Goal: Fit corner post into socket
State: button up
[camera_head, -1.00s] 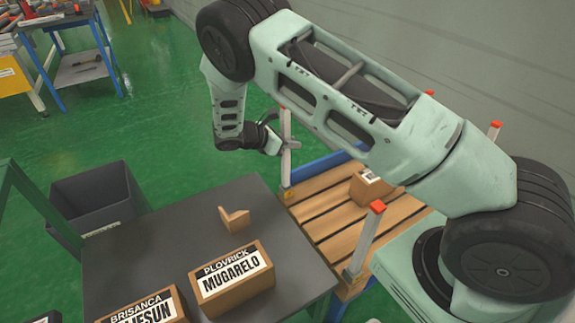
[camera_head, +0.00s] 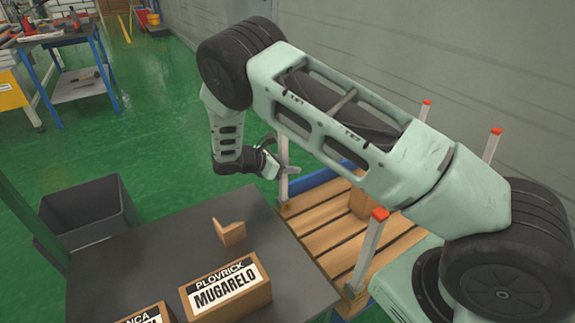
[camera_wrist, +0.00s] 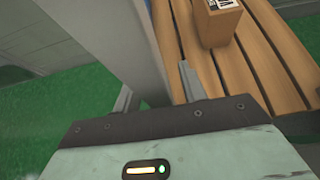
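In the head view a pale grey corner post (camera_head: 283,158) stands upright at the pallet's (camera_head: 328,225) left corner. Its foot is at a yellowish socket (camera_head: 283,204); I cannot tell how deep it sits. Its top is hidden behind my arm. My gripper (camera_head: 280,157) is at the post, with its fingers spread. In the wrist view the post (camera_wrist: 145,45) rises close in front, with a gap between it and the right finger (camera_wrist: 190,80). The left finger is mostly hidden behind the post. Other posts with red caps (camera_head: 366,250) stand at the pallet's other corners.
A cardboard box (camera_head: 362,203) lies on the pallet, also seen in the wrist view (camera_wrist: 217,22). The grey table (camera_head: 130,275) at front holds a labelled box (camera_head: 225,288) and an angled brown piece (camera_head: 229,231). A grey bin (camera_head: 88,205) stands left. A wall is behind.

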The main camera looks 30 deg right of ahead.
jog(key=shift+a+r, duration=0.25)
jog(key=shift+r, duration=0.05)
jog(key=v, duration=1)
jog(key=s+a+r+m+y, duration=0.2)
jog(key=s+a+r+y, duration=0.15)
jog(key=s, duration=0.25)
jog(key=s+a+r+m+g+y, duration=0.1)
jog(key=s+a+r+m+y, duration=0.1)
jog(key=s+a+r, duration=0.3)
jog(key=s+a+r+m+y, duration=0.1)
jog(key=s+a+y, duration=0.2)
jog(key=s, duration=0.4)
jog(key=s+a+r+m+y, duration=0.1)
jog(key=s+r+m+y, duration=0.1)
jog(key=s, duration=0.6)
jog(key=s+a+r+m+t+y, duration=0.1)
jog(key=s+r+m+y, duration=0.1)
jog(key=s, duration=0.7)
jog(key=shift+s+r+m, duration=0.25)
jog(key=shift+r+m, duration=0.35)
jog(key=shift+m, duration=0.1)
jog(key=shift+a, duration=0.15)
